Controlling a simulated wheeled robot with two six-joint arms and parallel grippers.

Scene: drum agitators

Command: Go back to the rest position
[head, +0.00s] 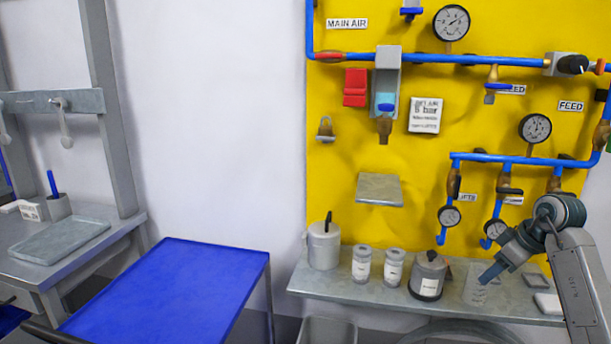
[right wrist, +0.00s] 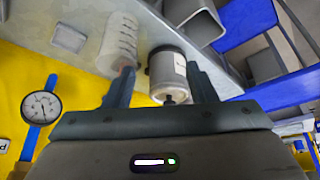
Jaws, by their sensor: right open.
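My right gripper (head: 490,274) is at the right of the head view, its arm coming in from the right edge. It is low over the shelf, in front of a clear beaker (head: 473,292). In the right wrist view the two fingers (right wrist: 165,88) are apart with nothing held between them. The beaker (right wrist: 121,42) shows beyond the left finger, and a grey lidded pot (right wrist: 166,68) shows between the fingers, farther off. Whether a finger touches the beaker is unclear. My left gripper is not seen.
The grey shelf (head: 390,296) also holds the lidded pot (head: 428,277), two jars (head: 361,265) and a canister (head: 323,247). A yellow panel (head: 335,200) with blue pipes and gauges stands behind. A blue table (head: 165,290) at left is bare.

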